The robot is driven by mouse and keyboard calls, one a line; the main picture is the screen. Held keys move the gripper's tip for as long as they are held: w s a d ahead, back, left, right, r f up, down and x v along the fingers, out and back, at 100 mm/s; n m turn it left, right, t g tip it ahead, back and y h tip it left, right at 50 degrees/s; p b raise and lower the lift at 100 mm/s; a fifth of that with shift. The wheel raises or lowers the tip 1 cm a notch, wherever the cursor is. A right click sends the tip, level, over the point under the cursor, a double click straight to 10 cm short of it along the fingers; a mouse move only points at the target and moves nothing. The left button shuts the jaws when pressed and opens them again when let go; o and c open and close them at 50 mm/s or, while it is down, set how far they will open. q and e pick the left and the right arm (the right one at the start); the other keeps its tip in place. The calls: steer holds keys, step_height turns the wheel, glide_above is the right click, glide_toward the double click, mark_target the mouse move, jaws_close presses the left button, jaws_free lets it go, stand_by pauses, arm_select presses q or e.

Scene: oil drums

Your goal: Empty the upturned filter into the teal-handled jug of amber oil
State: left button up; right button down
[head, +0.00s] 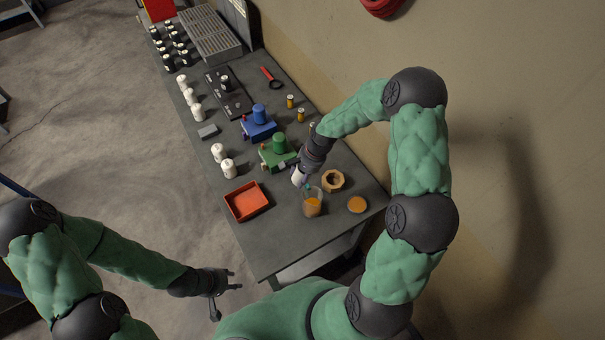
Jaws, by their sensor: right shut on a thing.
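The jug (312,208) of amber oil stands on the near part of the bench. A small teal patch shows at its upper rim, partly hidden by my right gripper. My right gripper (302,172) is shut on a white filter (297,178), held just above and left of the jug's rim in the picture. The filter looks tilted; I cannot tell whether oil is running from it. My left gripper (232,281) is open and empty, out beyond the bench's near left edge.
A red-orange tray (246,202) lies left of the jug. A brown nut-shaped ring (333,181) and an amber disc (357,205) lie right of it. Green (279,153) and blue (259,128) units stand behind, with white filters (228,168) along the left edge.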

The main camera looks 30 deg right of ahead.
steer(key=shift+w+a+f+t+y, duration=0.15)
steer(key=shift+f+t+y, duration=0.25)
steer(key=shift+y, duration=0.3)
steer(key=shift+f, duration=0.15)
